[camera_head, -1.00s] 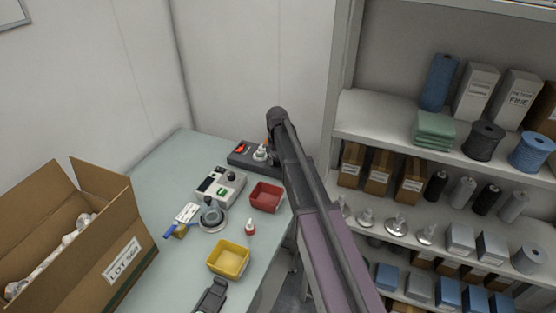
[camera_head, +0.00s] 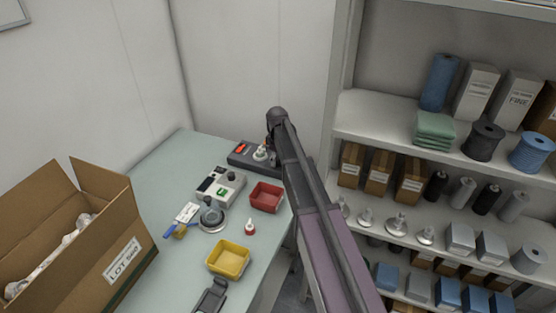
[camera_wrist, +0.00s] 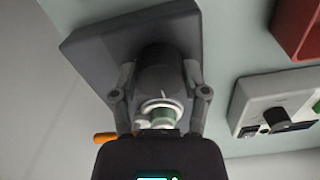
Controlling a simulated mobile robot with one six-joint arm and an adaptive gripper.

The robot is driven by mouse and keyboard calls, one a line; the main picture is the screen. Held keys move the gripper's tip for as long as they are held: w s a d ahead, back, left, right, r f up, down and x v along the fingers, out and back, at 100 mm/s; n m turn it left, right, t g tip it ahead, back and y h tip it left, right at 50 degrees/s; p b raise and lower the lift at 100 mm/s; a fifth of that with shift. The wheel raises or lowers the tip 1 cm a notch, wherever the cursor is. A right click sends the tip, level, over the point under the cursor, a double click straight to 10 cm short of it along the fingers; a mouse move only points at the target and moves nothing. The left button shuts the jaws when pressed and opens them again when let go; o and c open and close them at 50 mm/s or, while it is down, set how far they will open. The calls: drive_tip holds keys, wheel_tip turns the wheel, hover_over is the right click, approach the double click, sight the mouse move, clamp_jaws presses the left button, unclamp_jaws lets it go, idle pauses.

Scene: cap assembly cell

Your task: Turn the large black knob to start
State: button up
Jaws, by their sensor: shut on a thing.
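A dark grey device (camera_head: 244,155) stands at the back of the table, with a red switch and a white and green part on top. In the wrist view the device (camera_wrist: 95,45) has a large black knob (camera_wrist: 162,82) with a white mark. My gripper (camera_wrist: 160,76) has its fingers on both sides of this knob and is shut on it. The white and green part (camera_wrist: 160,116) shows nearer the camera, below the knob in the picture. In the head view my arm hides the knob and most of the gripper.
A grey control box (camera_head: 221,184) with a smaller black knob, a red tray (camera_head: 266,197) and a yellow tray (camera_head: 229,260) stand nearby. An open carton (camera_head: 120,235) is at the left.

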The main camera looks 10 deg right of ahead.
drive_tip(key=shift+s, duration=0.2)
drive_tip(key=o, duration=1.1)
drive_tip(key=shift+o, duration=0.2)
drive_tip(key=shift+w, duration=0.1)
drive_tip(key=shift+w+r, duration=0.1)
drive_tip(key=shift+r, duration=0.05)
